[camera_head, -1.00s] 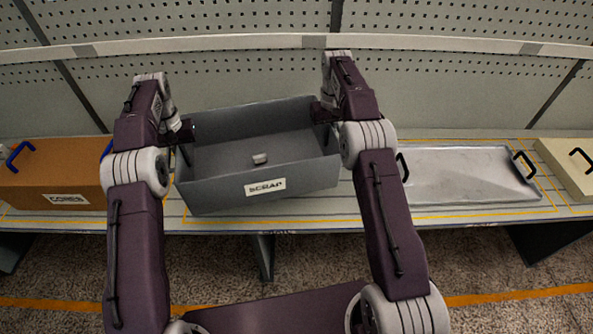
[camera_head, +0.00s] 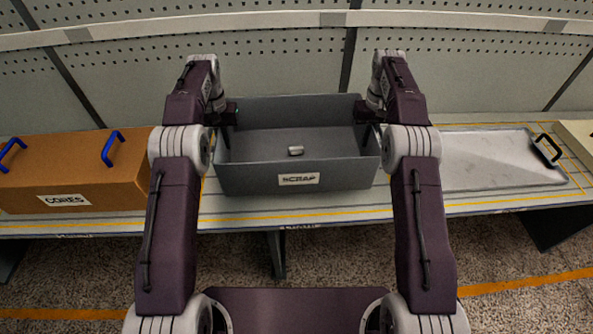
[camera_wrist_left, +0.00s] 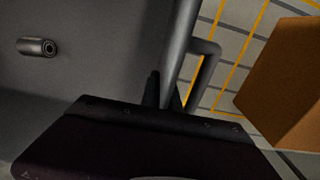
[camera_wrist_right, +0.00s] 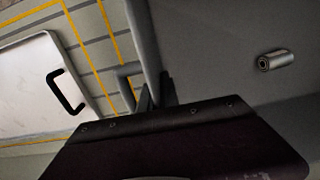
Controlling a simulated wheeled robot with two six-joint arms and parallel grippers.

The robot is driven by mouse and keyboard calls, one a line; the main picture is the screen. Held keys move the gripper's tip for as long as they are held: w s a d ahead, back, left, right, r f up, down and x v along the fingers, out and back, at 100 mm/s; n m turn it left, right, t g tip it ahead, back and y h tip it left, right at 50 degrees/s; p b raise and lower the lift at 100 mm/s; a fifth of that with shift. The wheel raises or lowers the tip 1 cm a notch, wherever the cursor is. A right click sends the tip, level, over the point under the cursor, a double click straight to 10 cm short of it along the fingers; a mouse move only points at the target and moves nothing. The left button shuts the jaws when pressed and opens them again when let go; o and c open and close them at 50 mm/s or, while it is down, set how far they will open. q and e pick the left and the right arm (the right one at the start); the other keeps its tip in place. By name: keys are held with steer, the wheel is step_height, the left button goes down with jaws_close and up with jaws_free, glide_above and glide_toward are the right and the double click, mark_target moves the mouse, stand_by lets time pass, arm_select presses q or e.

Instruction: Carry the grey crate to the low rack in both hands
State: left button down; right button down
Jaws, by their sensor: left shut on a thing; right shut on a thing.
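The grey crate (camera_head: 240,178) has a white label reading SCRAP and is level over the low rack (camera_head: 330,207). A small metal cylinder (camera_head: 296,150) lies inside it; the cylinder also shows in the left wrist view (camera_wrist_left: 38,47) and the right wrist view (camera_wrist_right: 275,60). My left gripper (camera_head: 228,118) is shut on the crate's left side, where a grey handle (camera_wrist_left: 208,60) shows in the left wrist view. My right gripper (camera_head: 366,115) is shut on the right side, at the handle (camera_wrist_right: 127,82). Whether the crate's underside touches the rack is hidden.
An orange box (camera_head: 90,180) labelled CORES, with blue handles, stands to the left of the crate. A pale metal tray (camera_head: 490,165) with black handles lies to the right. A cream box (camera_head: 580,133) is at the far right. A pegboard wall (camera_head: 280,60) stands behind.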

mark_target(364, 149)
arm_select(q)
steer(key=shift+w, duration=0.1)
arm_select(e)
steer(key=shift+w+a+r, duration=0.1)
